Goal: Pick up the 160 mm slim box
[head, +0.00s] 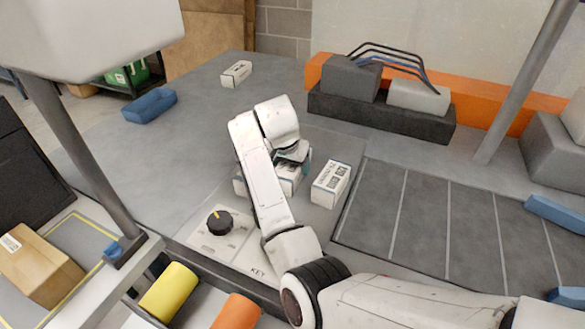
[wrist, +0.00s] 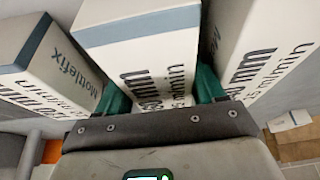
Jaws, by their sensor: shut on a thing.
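Three white printed boxes stand side by side. In the wrist view, the middle box (wrist: 150,62) lies between the green fingers of my gripper (wrist: 158,90), which is shut on it. Its label ends in "0 mm"; the first digits are hidden, so I cannot tell if it is the 160 mm one. The left box (wrist: 45,65) reads "Mottlefix", and the right box (wrist: 262,45) also has a partly readable mm label. In the head view, my gripper (head: 291,155) is over the middle box (head: 288,180), beside the right box (head: 331,184). The left box (head: 239,185) is mostly hidden by my arm.
A black knob (head: 219,222) sits on a panel in front. Another white box (head: 236,74) and a blue object (head: 150,105) lie farther back. A dark block (head: 380,115) holds grey pieces at the back right. A lined grey surface (head: 420,220) at right is bare.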

